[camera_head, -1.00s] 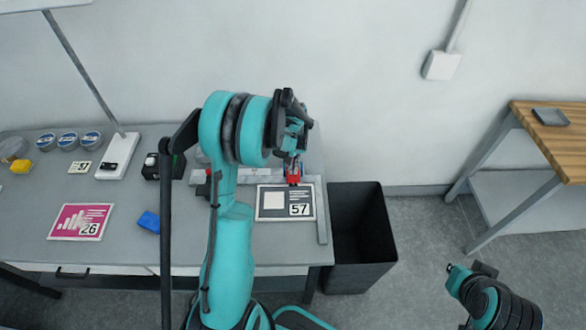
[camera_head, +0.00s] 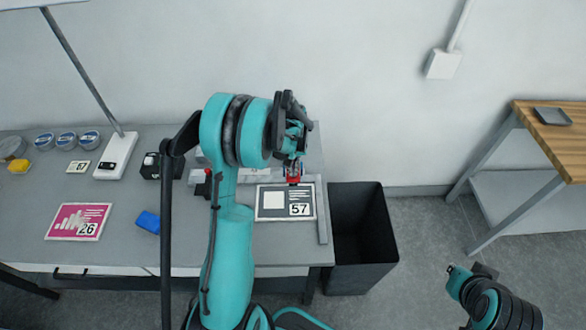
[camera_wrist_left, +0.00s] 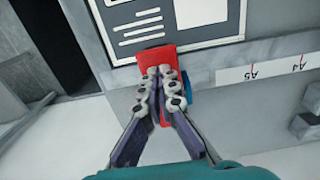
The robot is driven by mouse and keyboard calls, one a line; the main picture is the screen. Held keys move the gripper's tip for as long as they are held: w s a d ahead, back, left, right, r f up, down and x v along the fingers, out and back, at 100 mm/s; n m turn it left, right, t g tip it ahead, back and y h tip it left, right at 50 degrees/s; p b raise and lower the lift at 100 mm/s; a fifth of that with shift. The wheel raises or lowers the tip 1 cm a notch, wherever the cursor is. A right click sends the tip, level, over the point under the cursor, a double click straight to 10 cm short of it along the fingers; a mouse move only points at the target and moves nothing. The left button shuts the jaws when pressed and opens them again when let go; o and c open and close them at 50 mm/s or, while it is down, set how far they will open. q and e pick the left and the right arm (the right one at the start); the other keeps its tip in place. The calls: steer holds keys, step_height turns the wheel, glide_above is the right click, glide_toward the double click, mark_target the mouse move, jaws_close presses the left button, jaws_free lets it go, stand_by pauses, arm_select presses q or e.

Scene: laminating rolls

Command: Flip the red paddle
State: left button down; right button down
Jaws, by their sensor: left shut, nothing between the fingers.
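The red paddle (camera_wrist_left: 153,55) shows in the left wrist view at the edge of the machine bed, beside a framed sheet. My left gripper (camera_wrist_left: 160,72) is shut with nothing between its fingers. Its fingertips lie over the paddle and hide part of it; I cannot tell whether they touch. A small blue part (camera_wrist_left: 187,85) shows just right of the fingers.
A black bin (camera_head: 360,240) stands against the table's right end. A pink sheet (camera_head: 79,222), a blue block (camera_head: 148,222), a yellow block (camera_head: 18,167) and several round tins lie on the left of the grey table (camera_head: 120,250). A wooden bench (camera_head: 560,140) stands at the right.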

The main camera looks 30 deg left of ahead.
arm_select(q)
steer(key=shift+f+b, duration=0.45)
steer(key=shift+f, duration=0.2)
steer(key=shift+r, duration=0.1)
steer(key=shift+r+p, duration=2.1)
steer(key=shift+r, duration=1.4)
steer(key=s+d+r+m+t+b, duration=0.3)
steer(key=s+d+r+b, duration=0.1)
steer(key=s+d+r, duration=0.5)
steer(key=s+d+m+t+b, duration=0.3)
steer(key=s+d, duration=0.3)
steer(key=s, duration=0.4)
steer(key=shift+d+t, duration=0.25)
steer(key=shift+t, duration=0.35)
